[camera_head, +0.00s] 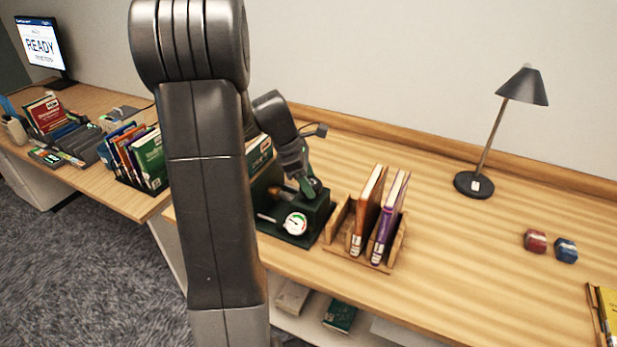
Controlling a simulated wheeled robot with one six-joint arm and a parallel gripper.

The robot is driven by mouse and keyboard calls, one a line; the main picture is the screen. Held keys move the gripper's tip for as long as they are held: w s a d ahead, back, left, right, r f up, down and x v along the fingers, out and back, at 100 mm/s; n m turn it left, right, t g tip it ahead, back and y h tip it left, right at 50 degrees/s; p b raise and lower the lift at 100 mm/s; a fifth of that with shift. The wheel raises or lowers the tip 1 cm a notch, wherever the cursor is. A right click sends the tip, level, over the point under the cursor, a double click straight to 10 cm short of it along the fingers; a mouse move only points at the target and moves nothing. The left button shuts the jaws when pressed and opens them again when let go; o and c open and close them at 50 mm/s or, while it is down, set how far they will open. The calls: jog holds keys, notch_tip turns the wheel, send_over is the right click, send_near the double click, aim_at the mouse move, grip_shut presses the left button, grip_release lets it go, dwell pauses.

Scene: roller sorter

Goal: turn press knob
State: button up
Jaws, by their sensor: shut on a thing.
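The press (315,216) is a dark green device on the wooden desk, left of the wooden book rack. A dark knob (317,186) shows in part at the top of the press. My gripper (309,187) points down at the top of the press and is shut on the knob, as far as the small view shows. My own arm covers the left part of the press.
A wooden rack (343,255) holding two books stands close right of the press. A black lamp (474,185) and red (535,241) and blue (565,250) small objects are farther right. The desk between is clear. A bookholder with several books (149,160) stands left of my arm.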

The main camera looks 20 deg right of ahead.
jog(key=m+g+y+p, duration=0.1)
jog(key=m+p, duration=0.1)
jog(key=m, duration=0.2)
jog(key=shift+w+d+r+m, duration=0.1)
jog(key=shift+m, duration=0.2)
jog(key=shift+m+g+y+p, duration=0.6)
jog(key=shift+m+p, duration=0.3)
jog(key=shift+m, duration=1)
jog(key=o, duration=1)
jog(key=b+v, duration=0.1)
jog(key=v, duration=1.2)
jog(key=shift+w+d+r, duration=0.1)
jog(key=shift+w+r, duration=0.1)
jog(key=shift+r, duration=0.1)
